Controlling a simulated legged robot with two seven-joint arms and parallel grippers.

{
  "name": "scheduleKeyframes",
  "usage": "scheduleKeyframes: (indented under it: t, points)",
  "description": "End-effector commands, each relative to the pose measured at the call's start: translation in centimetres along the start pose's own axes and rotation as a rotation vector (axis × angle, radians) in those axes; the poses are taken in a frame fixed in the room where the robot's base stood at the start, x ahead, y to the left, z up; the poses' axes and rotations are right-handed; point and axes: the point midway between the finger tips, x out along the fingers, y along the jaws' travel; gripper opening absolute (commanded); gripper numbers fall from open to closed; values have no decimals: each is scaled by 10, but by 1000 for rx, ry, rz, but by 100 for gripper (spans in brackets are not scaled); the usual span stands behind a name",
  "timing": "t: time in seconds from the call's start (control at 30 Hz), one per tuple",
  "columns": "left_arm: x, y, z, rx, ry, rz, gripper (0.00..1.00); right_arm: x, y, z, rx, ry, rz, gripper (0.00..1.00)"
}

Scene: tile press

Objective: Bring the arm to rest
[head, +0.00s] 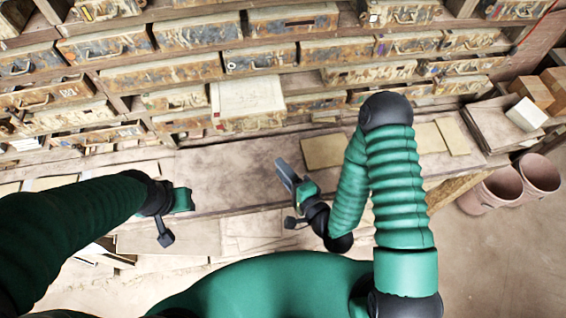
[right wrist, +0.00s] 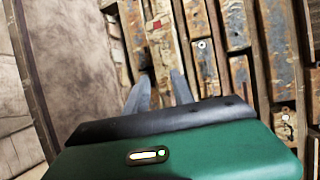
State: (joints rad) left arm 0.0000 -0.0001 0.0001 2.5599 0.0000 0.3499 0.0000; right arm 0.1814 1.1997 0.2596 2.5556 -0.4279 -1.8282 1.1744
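My right arm, green and ribbed, reaches over the bench (head: 225,160) in the head view. Its gripper (head: 286,172) is above the middle of the bench, pointing toward the drawers. In the right wrist view the two grey fingers of this gripper (right wrist: 160,90) stand apart with nothing between them. My left arm comes in from the left. Its gripper (head: 182,200) is over the bench's left part, with its fingers mostly hidden, so I cannot tell whether it is open.
Rows of worn drawers (head: 160,72) line the back. A pale box (head: 247,102) juts out from them. Flat tan tiles (head: 325,151) lie on the bench. Reddish buckets (head: 540,174) stand on the floor at right, near cardboard boxes (head: 533,91). The bench between my grippers is clear.

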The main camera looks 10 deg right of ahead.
Motion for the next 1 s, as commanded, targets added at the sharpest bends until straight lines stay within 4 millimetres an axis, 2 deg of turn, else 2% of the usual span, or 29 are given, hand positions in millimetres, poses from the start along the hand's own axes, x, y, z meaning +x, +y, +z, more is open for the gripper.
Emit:
scheduleKeyframes:
  t: [0.43, 0.53, 0.67, 0.77, 0.87, 1.0]
  points:
    - [1, 0, 0, 0, 0, 0, 36, 0, 1, 0, -2, -1, 0, 30]
    - [13, 0, 3, 0, 0, 0, 36, 6, 15, -2, -69, -14, 36, 30]
    - [56, 0, 13, 0, 0, 0, 36, 26, 66, -19, -355, -63, 204, 30]
    - [96, 0, 23, 0, -1, 0, 36, 31, 110, -47, -642, -109, 406, 30]
    - [132, 0, 31, 0, -1, 0, 36, 19, 141, -78, -872, -165, 615, 30]
    - [180, 0, 43, 0, -1, 0, 36, -20, 167, -106, -1075, -289, 881, 30]
